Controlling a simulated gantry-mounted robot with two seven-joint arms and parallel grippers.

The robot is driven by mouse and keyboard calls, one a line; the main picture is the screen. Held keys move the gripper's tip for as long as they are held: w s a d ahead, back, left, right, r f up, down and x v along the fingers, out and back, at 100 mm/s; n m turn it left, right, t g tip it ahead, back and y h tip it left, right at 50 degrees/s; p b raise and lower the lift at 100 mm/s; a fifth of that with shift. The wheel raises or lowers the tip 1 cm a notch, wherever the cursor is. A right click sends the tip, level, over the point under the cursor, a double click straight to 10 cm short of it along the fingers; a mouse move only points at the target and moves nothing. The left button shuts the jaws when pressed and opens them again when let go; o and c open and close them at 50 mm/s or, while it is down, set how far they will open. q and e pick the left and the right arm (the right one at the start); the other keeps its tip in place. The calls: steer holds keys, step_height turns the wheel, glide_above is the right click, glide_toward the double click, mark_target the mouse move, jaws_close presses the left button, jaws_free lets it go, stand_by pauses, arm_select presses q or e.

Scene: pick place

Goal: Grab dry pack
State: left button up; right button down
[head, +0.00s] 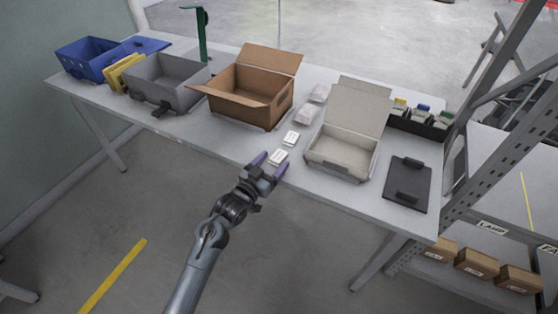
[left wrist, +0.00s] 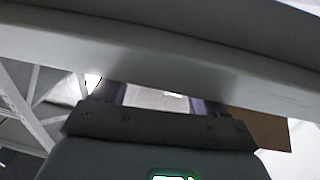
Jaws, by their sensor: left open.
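Two small white packs with dark print lie flat on the table (head: 225,135). The nearer pack (head: 278,157) is close to the front edge, and the farther pack (head: 291,138) lies just behind it. Which one is the dry pack I cannot tell. My left gripper (head: 270,166) is open at the table's front edge, its purple fingers spread on either side of the nearer pack's front. I cannot tell if they touch it. In the left wrist view the purple fingers stand apart (left wrist: 158,97) with a pale surface between them. My right gripper is not in view.
An open brown carton (head: 240,104) stands left of the packs, and an open pale box (head: 340,156) stands right. Clear-wrapped packs (head: 307,114) lie behind.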

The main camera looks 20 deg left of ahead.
arm_select(q)
steer(key=shift+w+d, duration=0.1)
steer(key=shift+w, duration=0.4)
steer(key=shift+s, duration=0.1)
steer(key=c, duration=1)
steer(key=shift+r, duration=0.2)
steer(key=shift+c, duration=0.2)
